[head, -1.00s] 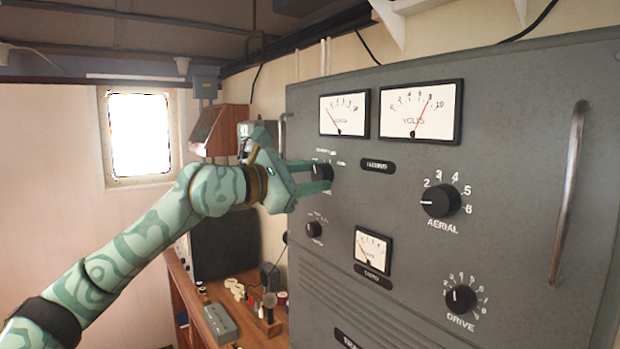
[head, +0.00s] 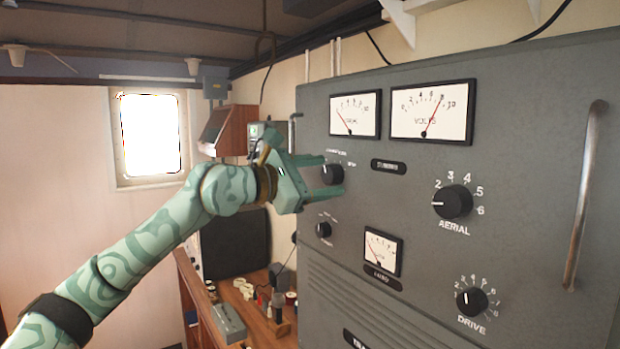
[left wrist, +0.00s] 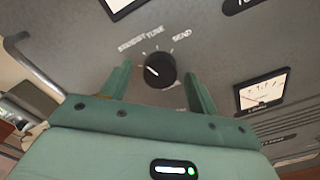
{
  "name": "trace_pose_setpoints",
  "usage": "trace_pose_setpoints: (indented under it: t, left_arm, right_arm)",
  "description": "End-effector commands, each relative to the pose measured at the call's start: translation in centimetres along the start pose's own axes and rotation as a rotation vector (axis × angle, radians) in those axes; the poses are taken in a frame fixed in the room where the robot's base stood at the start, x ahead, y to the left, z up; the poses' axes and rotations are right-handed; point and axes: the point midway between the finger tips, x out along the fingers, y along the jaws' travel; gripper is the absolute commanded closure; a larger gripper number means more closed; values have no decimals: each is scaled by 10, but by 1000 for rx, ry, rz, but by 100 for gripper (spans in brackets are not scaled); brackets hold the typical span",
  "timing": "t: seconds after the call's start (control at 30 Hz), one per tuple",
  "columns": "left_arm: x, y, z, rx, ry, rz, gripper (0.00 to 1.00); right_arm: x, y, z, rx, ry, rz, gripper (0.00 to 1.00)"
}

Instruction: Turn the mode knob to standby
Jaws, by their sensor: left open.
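The mode knob (head: 331,174) is a round black knob at the upper left of the grey panel. In the left wrist view the knob (left wrist: 160,70) sits below the printed words STANDBY, TUNE and SEND. Its white pointer line points left and slightly up, towards the STANDBY side; I cannot tell whether it meets that mark exactly. My left gripper (head: 334,175) is open, with one green finger on each side of the knob. The wrist view shows gaps between both fingers (left wrist: 159,72) and the knob. My right gripper is in no view.
A smaller knob (head: 323,230) lies below, with a meter (head: 382,251) to its right. Two meters sit above. The AERIAL knob (head: 452,202), DRIVE knob (head: 471,301) and a metal handle (head: 585,195) are farther right. A wooden desk (head: 262,325) holds small items.

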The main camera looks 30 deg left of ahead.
Motion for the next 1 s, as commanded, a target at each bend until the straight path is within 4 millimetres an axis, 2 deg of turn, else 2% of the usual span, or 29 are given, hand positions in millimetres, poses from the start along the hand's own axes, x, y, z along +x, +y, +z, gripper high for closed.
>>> trace_pose_setpoints:
  t: [0.17, 0.5, 0.6, 0.8, 1.0]
  left_arm:
    - [-21, -2, -4, 3, 1, 3, 40]
    - [-113, -6, -9, 5, 7, 3, 40]
    - [-133, -5, -8, 3, 6, 3, 40]
    - [-156, -2, -4, 1, 2, 2, 40]
    - [-162, 0, 0, 0, 0, 0, 40]
  right_arm:
    - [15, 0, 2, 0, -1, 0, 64]
    - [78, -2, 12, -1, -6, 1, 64]
    - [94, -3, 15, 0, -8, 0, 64]
    - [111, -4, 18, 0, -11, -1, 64]
    - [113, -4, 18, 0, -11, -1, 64]
